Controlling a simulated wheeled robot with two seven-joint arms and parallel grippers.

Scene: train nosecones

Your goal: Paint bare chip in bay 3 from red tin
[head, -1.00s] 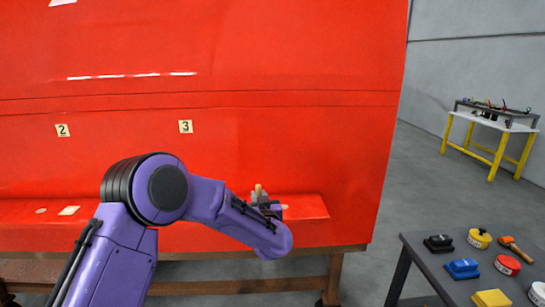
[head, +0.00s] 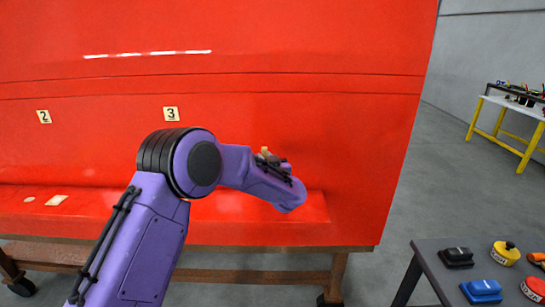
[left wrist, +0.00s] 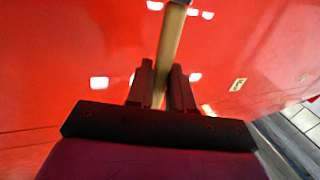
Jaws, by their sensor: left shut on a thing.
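My left gripper (head: 268,160) is in front of the red panel (head: 300,120), right of and below the number 3 label (head: 171,113). It is shut on a thin tan stick like a brush handle (left wrist: 172,35), whose tan end (head: 265,150) shows above the gripper in the head view. I cannot make out bristles or paint. A red tin (head: 535,290) stands at the lower right edge, on the dark table. I cannot pick out a bare chip in bay 3; my arm covers part of that area. My right gripper is not in view.
The panel has a red ledge (head: 110,215) with pale patches (head: 56,200) below the number 2 label (head: 44,116). The dark table (head: 435,258) holds a black block (head: 457,256), a blue block (head: 482,290) and a yellow tin (head: 506,252). Grey floor lies between.

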